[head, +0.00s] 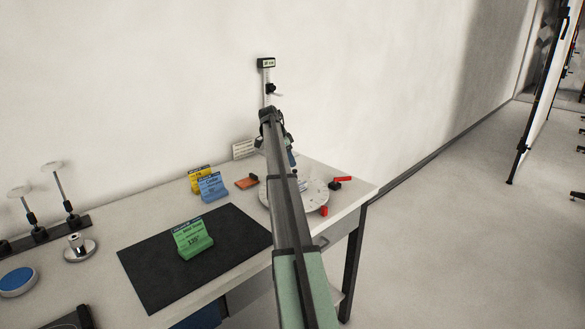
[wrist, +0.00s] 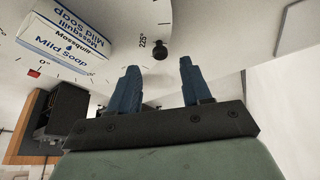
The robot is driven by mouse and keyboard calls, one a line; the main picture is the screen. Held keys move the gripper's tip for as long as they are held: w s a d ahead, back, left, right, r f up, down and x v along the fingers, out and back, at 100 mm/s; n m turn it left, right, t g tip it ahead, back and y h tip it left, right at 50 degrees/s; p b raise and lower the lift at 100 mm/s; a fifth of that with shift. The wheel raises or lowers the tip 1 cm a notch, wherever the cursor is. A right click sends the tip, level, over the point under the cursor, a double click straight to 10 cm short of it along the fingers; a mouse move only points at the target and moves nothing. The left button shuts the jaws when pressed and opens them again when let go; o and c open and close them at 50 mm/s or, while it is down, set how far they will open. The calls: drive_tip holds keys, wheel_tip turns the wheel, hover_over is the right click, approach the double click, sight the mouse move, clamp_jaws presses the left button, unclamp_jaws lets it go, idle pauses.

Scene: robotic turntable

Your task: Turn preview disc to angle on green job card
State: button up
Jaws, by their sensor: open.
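The green job card (head: 192,238) stands on the black mat; its large figure looks like 35°, but the print is too small to be sure. The pale preview disc (head: 314,193) lies on the table, partly hidden by my arm; its rim shows degree marks. In the wrist view the disc (wrist: 110,78) carries a Mild Soap box (wrist: 65,42) and a black knob (wrist: 160,51) by the 225° mark. My gripper (wrist: 159,64) is open, its blue fingers apart, with the knob appearing just past the gap between the tips. A red mark (wrist: 34,73) sits by 0°.
Yellow (head: 200,174) and blue (head: 213,187) cards stand behind the black mat (head: 145,270). An orange-brown item (head: 247,183) lies left of the disc. Red parts (head: 342,179) sit at its right. A post with a small display (head: 266,63) rises behind.

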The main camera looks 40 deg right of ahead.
sight(294, 170)
drive_tip(key=shift+x, duration=2.2)
clamp_jaws()
